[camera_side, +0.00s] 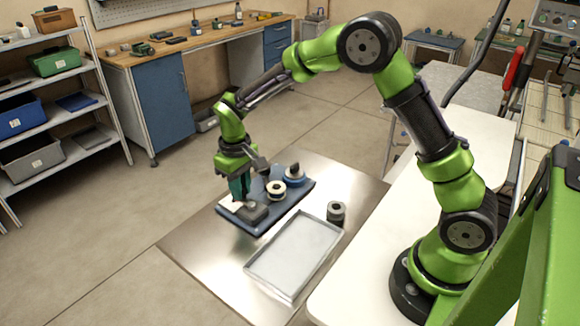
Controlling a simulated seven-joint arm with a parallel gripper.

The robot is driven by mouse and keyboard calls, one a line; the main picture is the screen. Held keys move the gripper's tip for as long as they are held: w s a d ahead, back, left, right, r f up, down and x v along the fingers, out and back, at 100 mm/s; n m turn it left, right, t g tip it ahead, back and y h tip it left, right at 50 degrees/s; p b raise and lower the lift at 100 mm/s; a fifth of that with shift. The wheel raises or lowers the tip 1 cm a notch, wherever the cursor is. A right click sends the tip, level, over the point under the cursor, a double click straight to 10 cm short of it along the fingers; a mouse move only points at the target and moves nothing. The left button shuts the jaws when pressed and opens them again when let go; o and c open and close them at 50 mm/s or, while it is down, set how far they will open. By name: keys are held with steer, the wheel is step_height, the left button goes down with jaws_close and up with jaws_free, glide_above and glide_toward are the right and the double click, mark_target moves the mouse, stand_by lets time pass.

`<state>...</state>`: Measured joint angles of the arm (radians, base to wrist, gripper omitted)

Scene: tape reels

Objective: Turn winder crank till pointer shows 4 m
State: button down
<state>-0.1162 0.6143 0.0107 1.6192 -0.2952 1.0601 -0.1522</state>
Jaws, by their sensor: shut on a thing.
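A dark blue board (273,226) lies on the metal table sheet. My gripper (240,198) points down at the board's left end, beside the dark block. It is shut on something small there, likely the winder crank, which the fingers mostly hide. The pointer and its scale are too small to make out.
A shallow grey tray (262,264) lies in front of the board. A dark roll (336,211) stands right of the board, near the tray's back corner. The metal sheet (200,248) is bare at the left. A white worktop (358,268) adjoins on the right.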

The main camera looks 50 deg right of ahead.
steer(key=shift+s, duration=0.2)
steer(key=shift+s+d, duration=0.2)
steer(key=shift+d, duration=0.35)
steer(key=shift+f, duration=0.1)
steer(key=shift+s, duration=0.1)
